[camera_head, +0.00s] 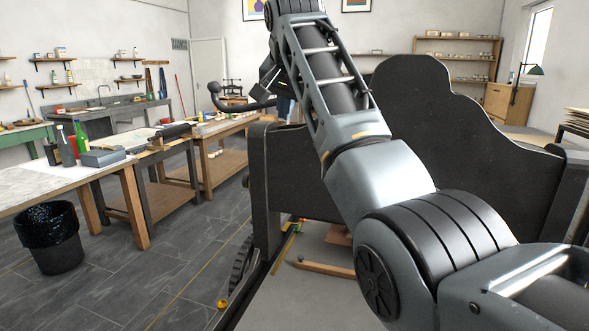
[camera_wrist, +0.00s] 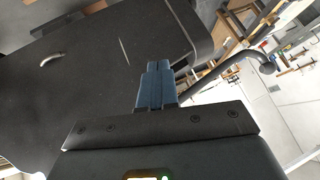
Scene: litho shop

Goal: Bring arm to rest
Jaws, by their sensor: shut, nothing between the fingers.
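My gripper (camera_wrist: 157,70) shows in the wrist view with its two blue-grey fingers pressed together and nothing between them. The fingers appear in front of a large dark panel (camera_wrist: 90,60); I cannot tell the gap between them. In the head view my arm rises from the lower right to the top middle, in front of the black press-like machine (camera_head: 430,120). The gripper itself cannot be made out clearly in the head view.
The machine's grey bed (camera_head: 320,295) lies below my arm. A curved handle (camera_head: 240,100) sticks out on its left. Worktables (camera_head: 135,205) and a black bin (camera_head: 50,240) stand at the left. The tiled floor (camera_head: 150,270) between them and the machine is clear.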

